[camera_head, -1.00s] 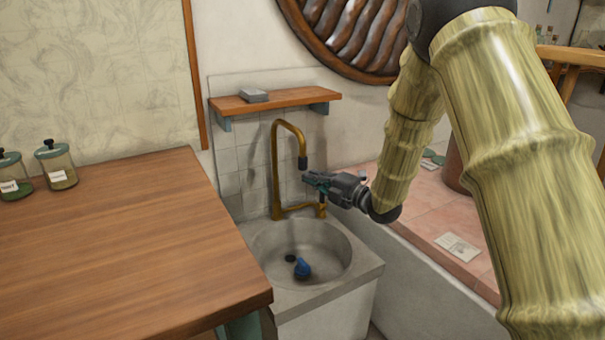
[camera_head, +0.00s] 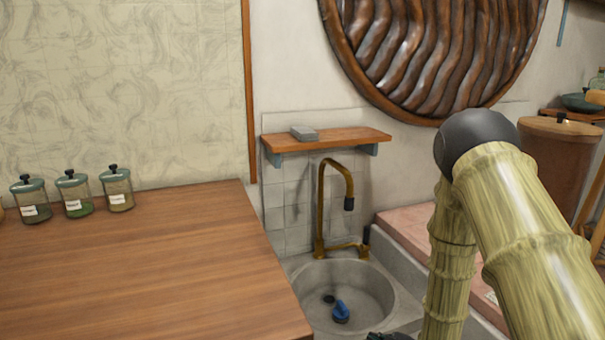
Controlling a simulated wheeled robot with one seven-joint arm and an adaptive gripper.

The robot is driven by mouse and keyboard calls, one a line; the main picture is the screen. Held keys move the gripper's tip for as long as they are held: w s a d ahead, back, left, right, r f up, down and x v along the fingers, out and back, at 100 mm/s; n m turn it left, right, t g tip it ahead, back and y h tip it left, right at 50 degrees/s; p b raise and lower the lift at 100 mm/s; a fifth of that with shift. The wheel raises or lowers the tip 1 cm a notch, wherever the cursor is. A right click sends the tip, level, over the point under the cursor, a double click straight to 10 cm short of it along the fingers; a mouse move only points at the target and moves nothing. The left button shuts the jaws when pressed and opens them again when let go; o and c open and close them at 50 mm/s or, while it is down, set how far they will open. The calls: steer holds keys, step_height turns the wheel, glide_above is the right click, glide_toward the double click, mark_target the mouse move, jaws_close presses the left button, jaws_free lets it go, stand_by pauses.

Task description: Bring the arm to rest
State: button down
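My arm comes in from the right of the head view as bamboo-textured links with a dark round joint. It is bent, with the forearm hanging down in front of the sink's right side. Only a small dark piece near my gripper shows at the bottom edge, by the sink's front rim. The fingers are out of the picture, so their state is hidden. The grey stone sink (camera_head: 382,290) holds a blue object (camera_head: 341,311) near its drain. A brass tap (camera_head: 321,205) stands behind the basin.
A wooden counter (camera_head: 150,270) fills the left, with several labelled glass jars (camera_head: 75,194) at its back. A small wooden shelf (camera_head: 340,140) with a grey block (camera_head: 304,133) is above the tap. A pink tiled ledge (camera_head: 408,220) and a brown barrel-like container (camera_head: 555,160) are at the right.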

steer(key=s+d+f+m+g+h, duration=0.1)
steer(key=s+f+m+g, duration=0.25)
steer(key=s+f, duration=0.5)
steer(key=s+f+m+g+h, duration=0.2)
steer(key=s+f+m, duration=0.3)
steer(key=s, duration=0.7)
steer(key=s+f+m+g+h, duration=0.1)
steer(key=s+f+m+g, duration=0.1)
steer(key=s, duration=0.8)
steer(key=s+f+m+g, duration=0.2)
steer(key=s+f+g, duration=0.1)
steer(key=s, duration=0.7)
step_height(320, 180, up, 23)
steer(key=p, duration=2.3)
steer(key=shift+d+r, duration=0.15)
steer(key=shift+d, duration=0.1)
